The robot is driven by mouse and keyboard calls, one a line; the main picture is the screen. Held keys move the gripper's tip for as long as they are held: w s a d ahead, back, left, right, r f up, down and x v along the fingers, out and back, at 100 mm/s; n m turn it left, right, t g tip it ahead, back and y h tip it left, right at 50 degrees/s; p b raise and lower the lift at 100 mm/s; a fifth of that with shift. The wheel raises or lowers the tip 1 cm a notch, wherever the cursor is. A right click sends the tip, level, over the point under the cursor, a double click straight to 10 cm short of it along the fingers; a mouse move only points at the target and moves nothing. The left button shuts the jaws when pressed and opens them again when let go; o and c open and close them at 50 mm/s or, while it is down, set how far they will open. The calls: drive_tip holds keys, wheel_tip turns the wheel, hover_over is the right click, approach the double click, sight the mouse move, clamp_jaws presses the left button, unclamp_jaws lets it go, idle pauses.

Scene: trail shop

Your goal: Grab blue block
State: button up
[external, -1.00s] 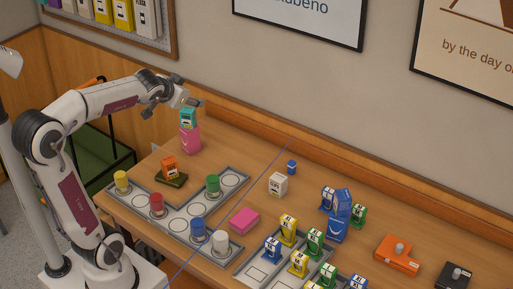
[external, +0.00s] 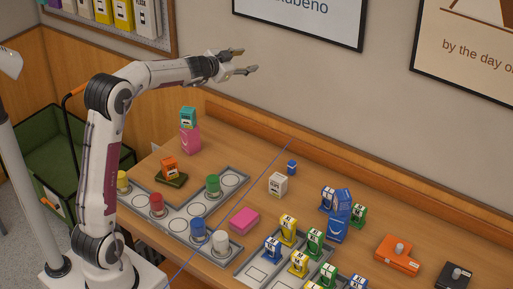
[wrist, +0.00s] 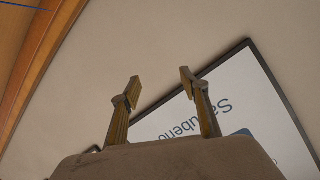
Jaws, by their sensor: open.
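Several blue things are in the external view, and I cannot tell which is the blue block. A tall blue pack (external: 339,216) stands on the table at the right. A blue cylinder (external: 198,229) stands on the grey L-shaped tray (external: 179,215). A small blue object (external: 291,167) stands at the back. Small blue-and-white packs stand at the right (external: 327,197) and on the front-right tray (external: 272,248). My gripper (external: 250,61) is open and empty, high above the back of the table and far from them. In the wrist view, my gripper (wrist: 160,78) faces the wall.
A teal block (external: 188,118) sits on a pink one (external: 190,140) at the back left. A pink block (external: 244,221) and white box (external: 278,184) stand mid-table. Yellow and green packs crowd the front right. An orange device (external: 397,255) is at the right.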

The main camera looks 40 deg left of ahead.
drive_tip(key=w+d+f+m+h, duration=0.3)
drive_tip(key=w+f, duration=0.3)
drive_tip(key=w, duration=0.1)
drive_tip(key=m+g+h, duration=0.7)
drive_tip(key=g+h, duration=0.1)
drive_tip(key=g, duration=0.1)
approach(292, 162)
drive_tip(key=shift+w+d+f, duration=0.1)
drive_tip(key=shift+d+f, duration=0.75)
drive_tip(key=shift+f, duration=0.25)
drive_tip(key=shift+x, duration=1.3)
drive_tip(key=shift+w+d, duration=0.1)
drive_tip(key=shift+w+x, duration=0.15)
drive_tip(key=shift+x, duration=1.1)
drive_tip(key=shift+w+x, duration=0.2)
drive_tip(key=shift+x, duration=1)
drive_tip(key=shift+r, duration=0.15)
